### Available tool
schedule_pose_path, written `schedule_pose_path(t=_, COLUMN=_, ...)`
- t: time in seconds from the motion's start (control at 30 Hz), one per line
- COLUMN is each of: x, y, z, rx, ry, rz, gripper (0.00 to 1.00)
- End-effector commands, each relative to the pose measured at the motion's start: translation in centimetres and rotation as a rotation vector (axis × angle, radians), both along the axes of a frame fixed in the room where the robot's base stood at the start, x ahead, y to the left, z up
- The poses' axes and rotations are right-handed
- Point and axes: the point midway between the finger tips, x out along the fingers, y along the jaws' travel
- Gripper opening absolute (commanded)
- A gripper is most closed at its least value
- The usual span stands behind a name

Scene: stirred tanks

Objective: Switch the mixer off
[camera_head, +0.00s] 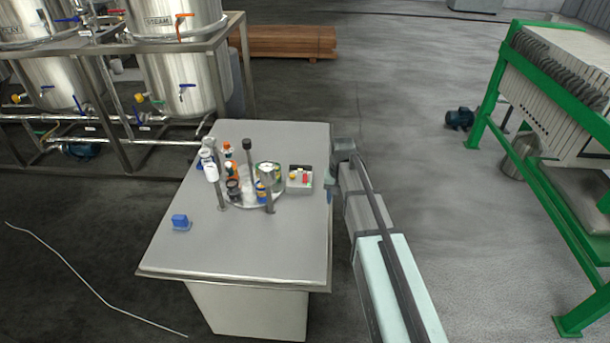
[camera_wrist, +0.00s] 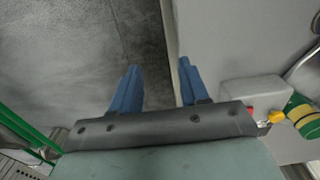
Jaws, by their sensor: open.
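A small grey control box (camera_head: 300,180) stands near the right edge of the table, with small red and yellow buttons on it. The left finger shows over the floor and the right finger over the table edge.
The grey table (camera_head: 240,255) also holds a round tray (camera_head: 240,203) of bottles and a can, upright posts, and a blue block (camera_head: 180,222). Steel tanks (camera_head: 183,84) stand behind left, a green-framed press (camera_head: 493,85) at right.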

Motion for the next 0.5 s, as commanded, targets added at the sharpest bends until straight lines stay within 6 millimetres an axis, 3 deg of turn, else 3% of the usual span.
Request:
schedule_pose_path(t=0.03, x=2.5, y=1.8, z=2.0, rx=0.001, ry=-0.006, rz=0.004, gripper=0.45)
schedule_pose_path(t=0.2, x=6.5, y=6.5, z=8.1, rx=0.001, ry=-0.004, rz=0.004, gripper=0.45)
schedule_pose_path(t=0.33, x=8.3, y=9.3, z=11.9, rx=0.0, ry=-0.001, rz=0.002, gripper=0.45)
schedule_pose_path(t=0.5, x=9.2, y=11.1, z=14.5, rx=0.0, ry=0.002, rz=0.0, gripper=0.45)
